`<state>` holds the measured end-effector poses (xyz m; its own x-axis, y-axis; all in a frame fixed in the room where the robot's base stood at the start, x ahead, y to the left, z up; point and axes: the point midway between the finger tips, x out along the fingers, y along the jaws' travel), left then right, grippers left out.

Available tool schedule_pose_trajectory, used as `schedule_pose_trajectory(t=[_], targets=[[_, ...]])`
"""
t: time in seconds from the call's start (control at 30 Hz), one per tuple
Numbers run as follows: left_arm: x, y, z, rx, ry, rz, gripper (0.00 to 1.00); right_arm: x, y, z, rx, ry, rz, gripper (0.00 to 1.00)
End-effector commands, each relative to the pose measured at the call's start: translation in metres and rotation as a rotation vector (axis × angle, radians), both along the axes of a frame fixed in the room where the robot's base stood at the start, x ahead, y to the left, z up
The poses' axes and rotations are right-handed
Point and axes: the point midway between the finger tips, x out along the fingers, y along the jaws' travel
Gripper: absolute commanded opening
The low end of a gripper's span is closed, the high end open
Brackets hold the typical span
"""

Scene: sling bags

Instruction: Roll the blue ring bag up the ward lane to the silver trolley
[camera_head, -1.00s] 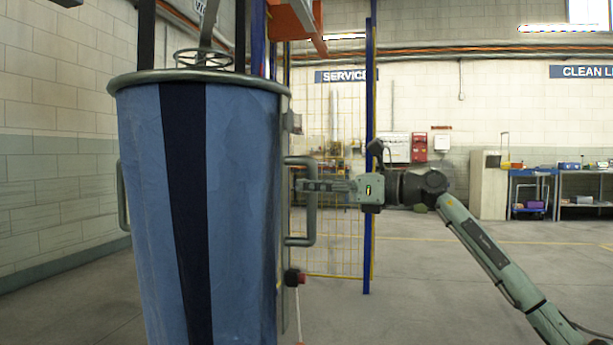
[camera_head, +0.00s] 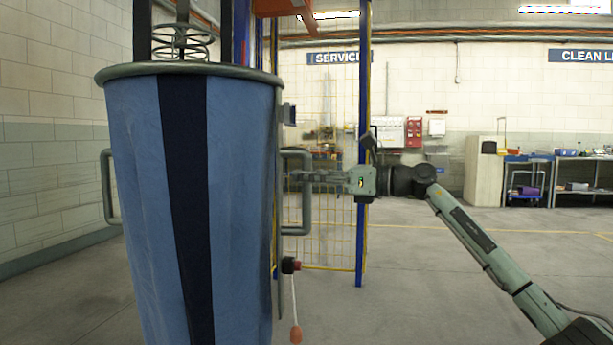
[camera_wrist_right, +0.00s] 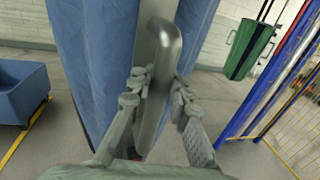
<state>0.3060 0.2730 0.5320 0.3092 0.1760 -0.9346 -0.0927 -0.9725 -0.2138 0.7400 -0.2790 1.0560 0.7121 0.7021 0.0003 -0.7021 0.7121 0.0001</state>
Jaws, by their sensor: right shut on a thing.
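The blue ring bag (camera_head: 236,200), with a dark navy stripe and a grey-green ring rim (camera_head: 190,70), fills the left half of the head view, upright. A grey handle (camera_head: 307,214) stands out on its right side and another (camera_head: 107,190) on its left. My right gripper (camera_head: 300,179) reaches in from the right and is shut on the right handle. In the right wrist view the fingers (camera_wrist_right: 155,90) lie on both sides of the handle bar. The bag's bottom is out of frame. My left gripper is not in view. I cannot make out a silver trolley.
A blue post (camera_head: 363,220) and yellow mesh fence (camera_head: 322,235) stand behind the bag's right side. A red-tipped cord (camera_head: 295,330) hangs beside it. A blue tub (camera_wrist_right: 20,95) and green bag (camera_wrist_right: 250,48) show in the wrist view. Floor at right is clear.

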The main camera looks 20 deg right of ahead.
Motion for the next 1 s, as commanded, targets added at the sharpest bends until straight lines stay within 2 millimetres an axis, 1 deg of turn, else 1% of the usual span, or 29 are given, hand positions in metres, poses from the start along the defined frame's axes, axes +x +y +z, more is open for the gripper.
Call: schedule_pose_trajectory(t=[0.37,0.4,0.57,1.0], targets=[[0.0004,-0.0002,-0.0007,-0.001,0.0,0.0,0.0,-0.0003,-0.0014,-0.0001,-0.001,0.001,-0.001,0.0],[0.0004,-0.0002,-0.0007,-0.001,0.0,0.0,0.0,-0.0004,-0.0015,0.0,-0.001,0.001,-0.001,0.2],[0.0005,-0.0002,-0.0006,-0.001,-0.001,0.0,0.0,-0.0003,-0.0011,0.0,-0.001,0.001,-0.001,0.39],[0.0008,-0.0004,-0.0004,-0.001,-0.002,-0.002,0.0,-0.0004,-0.0005,0.0001,-0.001,0.001,0.0,0.39]])
